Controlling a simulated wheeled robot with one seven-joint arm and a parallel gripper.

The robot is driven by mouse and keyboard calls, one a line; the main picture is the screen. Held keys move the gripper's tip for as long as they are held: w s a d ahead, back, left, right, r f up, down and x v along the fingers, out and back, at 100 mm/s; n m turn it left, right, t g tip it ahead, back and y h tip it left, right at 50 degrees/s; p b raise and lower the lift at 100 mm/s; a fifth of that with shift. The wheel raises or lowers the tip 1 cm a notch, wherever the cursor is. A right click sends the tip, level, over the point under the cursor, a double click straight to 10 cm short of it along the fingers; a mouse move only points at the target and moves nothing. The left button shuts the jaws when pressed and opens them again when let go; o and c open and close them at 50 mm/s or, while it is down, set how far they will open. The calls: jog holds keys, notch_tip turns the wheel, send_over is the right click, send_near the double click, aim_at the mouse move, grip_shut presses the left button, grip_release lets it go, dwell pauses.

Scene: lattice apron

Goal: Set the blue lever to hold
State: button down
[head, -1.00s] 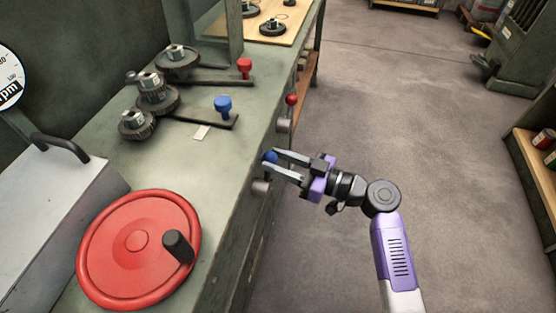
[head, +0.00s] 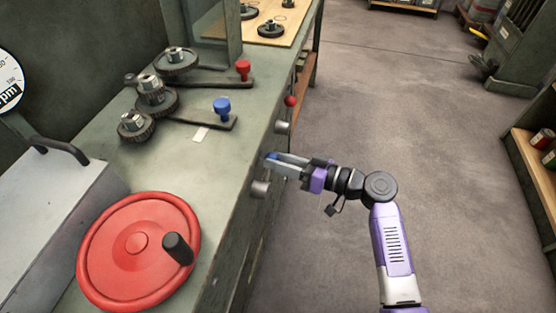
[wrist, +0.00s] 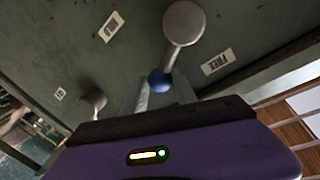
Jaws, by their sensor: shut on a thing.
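The blue lever's ball knob (head: 271,157) sits above its grey round hub (head: 260,189) on the bench's front face. My gripper (head: 280,160) has come from the right and is shut on this knob. In the wrist view the blue knob (wrist: 158,82) is between my fingertips, with the lever's grey hub (wrist: 184,22) above it. A label reading FREE (wrist: 218,62) is right of the lever. Another label (wrist: 111,26), hard to read, is on the left. The lever points between the two labels.
A red-knobbed lever (head: 290,101) is farther along the same face. On the benchtop are a blue knob (head: 222,106) and a red knob (head: 243,68) on dark bars, gears (head: 155,101) and a red handwheel (head: 120,245).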

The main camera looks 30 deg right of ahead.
jog(key=m, duration=0.1)
jog(key=f, duration=0.1)
jog(key=f+m, duration=0.1)
jog(key=shift+w+d+m+g, duration=0.3)
jog(key=shift+d, duration=0.05)
jog(key=shift+w+d+f+m+g+p, duration=0.1)
jog(key=shift+f+m+g+p, duration=0.35)
jog(key=shift+f+m, duration=0.6)
jog(key=shift+f+m+p, duration=0.4)
jog(key=shift+f+m, duration=0.15)
jog(key=shift+m, duration=0.5)
jog(key=shift+f+m+g+y, duration=0.35)
jog(key=shift+f+m+y, duration=0.05)
jog(key=shift+f+m, duration=0.45)
jog(key=shift+s, duration=0.2)
jog(key=c, duration=1)
grip_release()
jog(key=shift+r, duration=0.1)
